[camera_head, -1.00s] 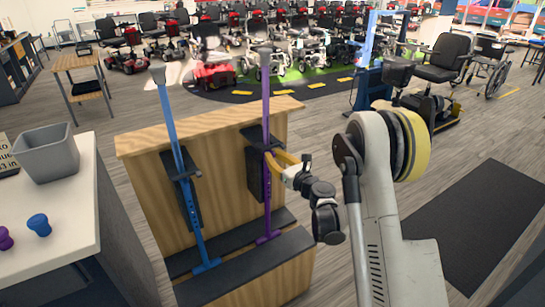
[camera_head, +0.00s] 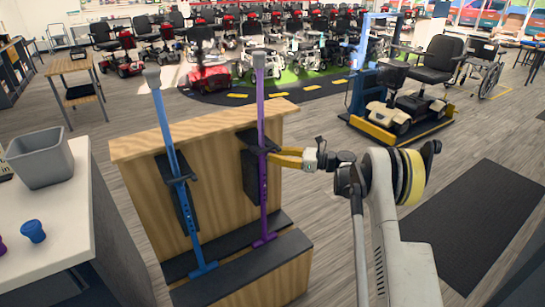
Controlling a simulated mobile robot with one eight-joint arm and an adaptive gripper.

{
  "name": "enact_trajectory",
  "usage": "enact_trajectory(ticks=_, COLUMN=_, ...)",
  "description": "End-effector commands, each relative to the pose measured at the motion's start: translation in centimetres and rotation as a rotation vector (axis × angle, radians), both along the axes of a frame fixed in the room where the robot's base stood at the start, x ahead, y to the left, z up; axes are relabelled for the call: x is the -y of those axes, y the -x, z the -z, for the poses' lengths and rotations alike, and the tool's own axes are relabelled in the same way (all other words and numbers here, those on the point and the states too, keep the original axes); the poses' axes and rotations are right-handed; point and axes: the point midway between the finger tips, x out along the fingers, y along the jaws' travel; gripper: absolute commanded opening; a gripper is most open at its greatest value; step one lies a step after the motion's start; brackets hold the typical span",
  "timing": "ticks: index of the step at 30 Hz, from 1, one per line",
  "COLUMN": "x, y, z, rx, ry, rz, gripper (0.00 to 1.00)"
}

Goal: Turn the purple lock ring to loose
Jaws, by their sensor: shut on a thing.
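The purple pole (camera_head: 260,108) stands upright against the wooden stand, its grey top up and its foot on the dark ledge. A dark holder (camera_head: 246,142) sits around its middle. The purple lock ring is mostly hidden there by the holder and my fingers, so I cannot tell its turn. My gripper (camera_head: 273,155), with yellow fingers, reaches in level from the right and is shut on the ring at the pole's middle. A similar blue pole (camera_head: 168,128) leans slightly, to the left on the same stand.
The wooden stand (camera_head: 215,122) has a dark stepped ledge (camera_head: 225,262) at its foot. A white counter at left bears a grey bin (camera_head: 38,157) and a blue knob (camera_head: 33,231). A scooter (camera_head: 395,95) stands at back right.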

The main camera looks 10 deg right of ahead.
Motion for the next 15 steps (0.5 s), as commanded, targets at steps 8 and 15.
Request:
enact_trajectory(ticks=8, x=0.11, y=-0.36, z=0.05, rx=0.000, ry=0.000, rz=-0.087, gripper=0.00)
enact_trajectory(ticks=15, x=0.10, y=-0.40, z=0.02, rx=0.000, ry=0.001, rz=-0.105, gripper=0.00)
